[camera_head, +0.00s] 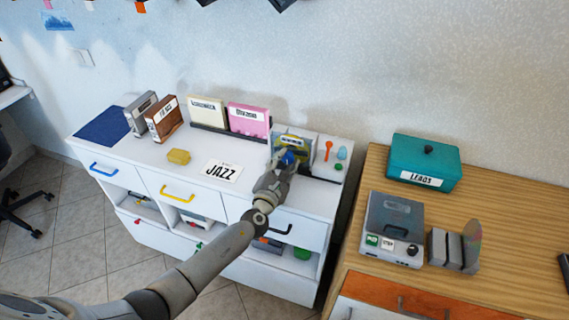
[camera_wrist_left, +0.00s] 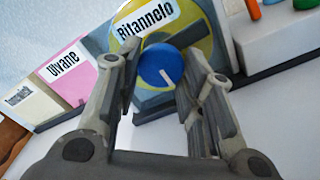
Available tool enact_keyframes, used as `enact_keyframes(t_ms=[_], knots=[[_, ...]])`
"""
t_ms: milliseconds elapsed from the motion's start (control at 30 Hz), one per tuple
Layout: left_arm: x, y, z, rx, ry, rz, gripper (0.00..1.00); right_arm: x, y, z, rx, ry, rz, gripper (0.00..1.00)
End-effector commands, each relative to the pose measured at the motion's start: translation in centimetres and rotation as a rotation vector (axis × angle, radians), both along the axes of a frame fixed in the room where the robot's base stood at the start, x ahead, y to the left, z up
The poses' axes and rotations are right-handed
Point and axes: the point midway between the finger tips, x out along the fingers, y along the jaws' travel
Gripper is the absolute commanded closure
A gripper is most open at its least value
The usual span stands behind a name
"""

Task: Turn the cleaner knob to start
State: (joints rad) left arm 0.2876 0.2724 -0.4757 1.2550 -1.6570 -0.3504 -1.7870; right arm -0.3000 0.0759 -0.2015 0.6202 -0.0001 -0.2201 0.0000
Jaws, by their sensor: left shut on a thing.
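In the head view my left gripper (camera_head: 286,162) is shut on this blue knob (camera_head: 288,157) at the right end of the white cabinet top. The fingers hide part of the case, and I cannot tell how the knob is fixed. A grey device (camera_head: 393,226) with a lid, labelled buttons and a black knob (camera_head: 412,250) stands on the wooden table. My right gripper is not in view.
A teal box (camera_head: 424,160) and grey disc holder (camera_head: 447,247) stand on the wooden table (camera_head: 505,225).

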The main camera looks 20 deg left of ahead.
Motion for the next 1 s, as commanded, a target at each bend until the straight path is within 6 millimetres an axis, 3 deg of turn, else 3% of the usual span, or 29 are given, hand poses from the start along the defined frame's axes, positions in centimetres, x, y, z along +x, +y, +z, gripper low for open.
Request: enact_keyframes(t_ms=[1000], knots=[[-0.1,-0.4,-0.4,-0.893,0.031,0.001,0.88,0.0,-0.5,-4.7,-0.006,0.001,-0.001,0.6]])
